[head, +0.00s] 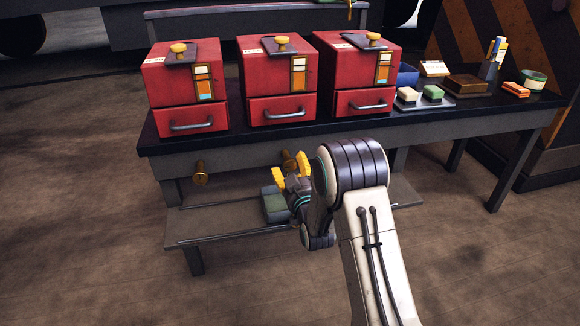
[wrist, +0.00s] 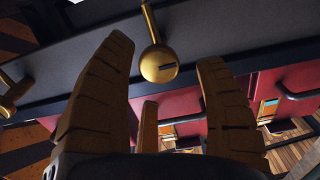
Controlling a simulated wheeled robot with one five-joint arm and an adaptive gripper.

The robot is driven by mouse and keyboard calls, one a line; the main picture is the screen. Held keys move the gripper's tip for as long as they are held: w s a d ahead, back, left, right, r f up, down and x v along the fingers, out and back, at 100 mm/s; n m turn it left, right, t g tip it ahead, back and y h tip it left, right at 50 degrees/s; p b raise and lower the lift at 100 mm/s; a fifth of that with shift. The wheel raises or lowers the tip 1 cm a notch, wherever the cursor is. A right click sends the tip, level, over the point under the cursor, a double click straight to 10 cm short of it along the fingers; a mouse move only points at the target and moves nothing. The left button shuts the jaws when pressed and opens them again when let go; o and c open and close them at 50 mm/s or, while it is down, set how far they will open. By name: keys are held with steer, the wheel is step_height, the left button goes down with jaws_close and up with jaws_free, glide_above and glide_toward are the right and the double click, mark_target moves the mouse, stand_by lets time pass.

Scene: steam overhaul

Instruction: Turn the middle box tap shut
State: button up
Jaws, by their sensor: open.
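The middle red box (head: 277,80) stands on the dark bench, between two like it. A brass tap (head: 288,160) shows on the bench front below it, partly hidden by my gripper (head: 291,172). In the wrist view, a round brass knob (wrist: 158,65) on a stem shows between and beyond the fingertips of my gripper (wrist: 160,62). Another brass tap (head: 200,174) sits below the left box. My arm hides the bench front below the right box.
The left red box (head: 183,88) and right red box (head: 357,72) have handled drawers. A low shelf (head: 225,226) bears a green-grey block (head: 276,205) near my gripper. Soap-like blocks (head: 432,93) and other small items stand at the bench's right. The floor in front is clear.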

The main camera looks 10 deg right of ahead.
steer(key=shift+w, duration=1.3)
steer(key=shift+r, duration=0.1)
steer(key=c, duration=1.2)
